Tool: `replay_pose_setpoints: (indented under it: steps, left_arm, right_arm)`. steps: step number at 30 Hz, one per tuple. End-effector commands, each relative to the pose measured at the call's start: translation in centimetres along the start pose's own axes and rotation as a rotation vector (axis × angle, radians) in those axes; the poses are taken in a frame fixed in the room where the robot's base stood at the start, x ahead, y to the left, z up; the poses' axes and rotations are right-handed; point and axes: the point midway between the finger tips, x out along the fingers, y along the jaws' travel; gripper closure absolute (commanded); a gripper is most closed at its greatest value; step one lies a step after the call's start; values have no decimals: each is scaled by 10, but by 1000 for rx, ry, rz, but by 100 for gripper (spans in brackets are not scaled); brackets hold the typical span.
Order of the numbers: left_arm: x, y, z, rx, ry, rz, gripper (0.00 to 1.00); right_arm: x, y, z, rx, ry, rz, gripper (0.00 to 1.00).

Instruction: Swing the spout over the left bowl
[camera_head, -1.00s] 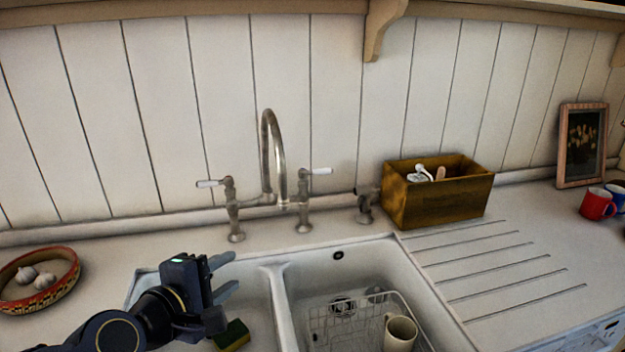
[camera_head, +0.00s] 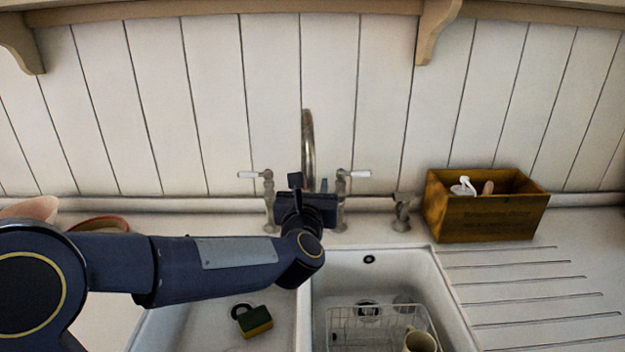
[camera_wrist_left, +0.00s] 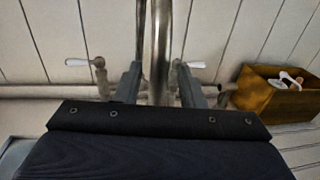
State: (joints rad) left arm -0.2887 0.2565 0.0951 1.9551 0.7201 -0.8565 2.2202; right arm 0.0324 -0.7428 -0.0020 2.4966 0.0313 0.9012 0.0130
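The curved metal spout (camera_head: 308,145) rises from the bridge tap behind the sink, and its lower part is hidden by my left gripper. The spout stands roughly in line with the divider between the bowls. My left gripper (camera_head: 306,190) is at the spout; in the left wrist view its two fingers (camera_wrist_left: 158,88) stand apart, one on each side of the spout tube (camera_wrist_left: 160,45), with gaps visible. The left bowl (camera_head: 185,318) holds a green and yellow sponge (camera_head: 254,321) near its drain. The right bowl (camera_head: 340,268) is beside it. My right gripper is not in view.
White-handled tap levers (camera_head: 250,175) (camera_head: 360,174) flank the spout. The right bowl holds a wire rack (camera_head: 345,322) and a mug (camera_head: 420,342). A wooden box (camera_head: 485,218) stands at right behind the grooved drainer (camera_head: 530,285). A patterned bowl (camera_head: 100,223) is partly behind my arm.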

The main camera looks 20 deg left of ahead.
Motion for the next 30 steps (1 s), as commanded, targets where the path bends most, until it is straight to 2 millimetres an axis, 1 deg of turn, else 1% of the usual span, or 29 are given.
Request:
replay_pose_setpoints:
  steps: [1,4,12,14,18,21,30]
  left_arm:
    - [6,0,1,1,2,2,64]
    - [11,1,0,1,1,1,64]
    - [13,1,-1,1,0,0,64]
    - [13,1,-1,1,0,0,71]
    - [13,1,0,1,0,0,89]
    - [13,1,0,1,0,0,100]
    - [13,1,-2,1,0,-4,100]
  right_arm:
    - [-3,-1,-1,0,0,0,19]
    - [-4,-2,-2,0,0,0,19]
    - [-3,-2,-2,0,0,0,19]
    - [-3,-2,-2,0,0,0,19]
    - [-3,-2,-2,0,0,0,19]
    - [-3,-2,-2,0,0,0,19]
    - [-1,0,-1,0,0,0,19]
